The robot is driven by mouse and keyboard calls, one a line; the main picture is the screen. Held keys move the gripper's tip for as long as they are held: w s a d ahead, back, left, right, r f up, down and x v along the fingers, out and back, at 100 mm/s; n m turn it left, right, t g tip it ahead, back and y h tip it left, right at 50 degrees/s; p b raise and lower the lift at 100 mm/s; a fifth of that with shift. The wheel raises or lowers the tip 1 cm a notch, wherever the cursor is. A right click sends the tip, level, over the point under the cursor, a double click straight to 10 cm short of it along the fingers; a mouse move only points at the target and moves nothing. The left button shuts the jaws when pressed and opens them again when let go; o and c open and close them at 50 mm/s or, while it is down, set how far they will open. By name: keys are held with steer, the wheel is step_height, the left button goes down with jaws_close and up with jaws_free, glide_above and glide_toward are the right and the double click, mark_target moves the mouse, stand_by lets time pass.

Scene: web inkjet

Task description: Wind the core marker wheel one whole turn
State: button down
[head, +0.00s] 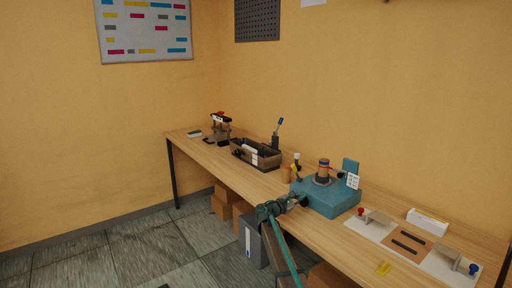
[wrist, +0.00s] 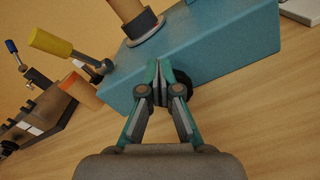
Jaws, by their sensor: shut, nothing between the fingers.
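A teal box-shaped device (head: 335,200) stands on the bench, and it also fills the top of the wrist view (wrist: 225,45). A copper-coloured core (head: 323,167) stands upright on its top in a grey collar (wrist: 146,29). A dark round knob (wrist: 184,86) shows at the device's near side, partly hidden by my fingers; I cannot tell if this is the marker wheel. My gripper (wrist: 164,78) is shut and empty, its tips in front of the device's near face by the knob. Whether they touch it I cannot tell. In the head view my gripper (head: 298,201) is left of the device.
A yellow-handled lever (wrist: 50,43) and an orange cup (wrist: 82,92) stand left of the device. A dark tray (head: 257,154) lies further along the bench. A white board with red and blue knobs (head: 375,228) lies right.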

steer(key=shift+s+d+f+b, duration=0.25)
steer(key=shift+d+f, duration=0.1)
steer(key=shift+d, duration=0.35)
steer(key=shift+s+d+f+b, duration=0.25)
steer(key=shift+d+f, duration=0.1)
steer(key=shift+d, duration=0.3)
steer(key=shift+s+a+f+b, duration=0.15)
steer(key=shift+s+f+b, duration=0.05)
steer(key=shift+b, duration=0.1)
steer(key=shift+a, duration=0.15)
steer(key=shift+s+r, duration=0.1)
steer(key=shift+s, duration=0.15)
steer(key=shift+s+a, duration=0.35)
steer(key=shift+s, duration=0.05)
steer(key=shift+v, duration=2.35)
steer(key=shift+r, duration=0.1)
